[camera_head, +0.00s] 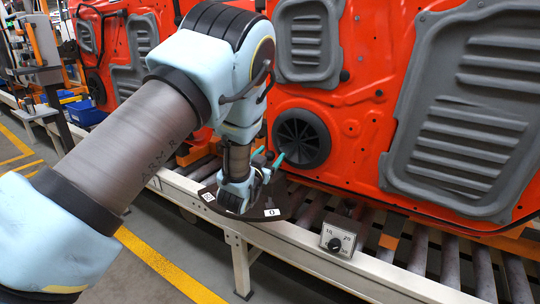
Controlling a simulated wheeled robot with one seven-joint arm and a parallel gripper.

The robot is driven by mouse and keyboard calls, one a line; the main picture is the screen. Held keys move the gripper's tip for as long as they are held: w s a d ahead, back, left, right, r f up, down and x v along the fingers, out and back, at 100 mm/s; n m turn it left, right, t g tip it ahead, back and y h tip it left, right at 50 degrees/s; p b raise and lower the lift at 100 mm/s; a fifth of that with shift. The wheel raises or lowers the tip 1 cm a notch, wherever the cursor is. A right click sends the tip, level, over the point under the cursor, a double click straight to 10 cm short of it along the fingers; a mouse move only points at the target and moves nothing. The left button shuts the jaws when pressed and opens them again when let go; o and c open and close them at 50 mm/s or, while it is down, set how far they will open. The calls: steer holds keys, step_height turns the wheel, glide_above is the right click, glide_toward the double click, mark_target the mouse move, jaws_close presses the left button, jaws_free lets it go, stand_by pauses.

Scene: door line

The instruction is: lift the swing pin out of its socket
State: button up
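My gripper (265,172) is at the end of my light blue arm, low over a dark plate (292,203) on the conveyor's near rail. Small teal parts show at the gripper's far side, in front of the orange door panel. I cannot tell whether they are fingertips or something held. The swing pin and its socket cannot be made out; my wrist and gripper cover much of the plate. The plate carries a patterned white tag on the left and a white label marked 0 on the right.
Orange door panels (355,122) with grey inserts stand close behind my gripper, above the conveyor rollers (416,250). A box with a black knob (338,238) sits on the pale rail to the right. Blue bins (86,112) stand far left. The floor in front has yellow lines.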

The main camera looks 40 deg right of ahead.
jaws_close()
stand_by(0.3)
stand_by(0.9)
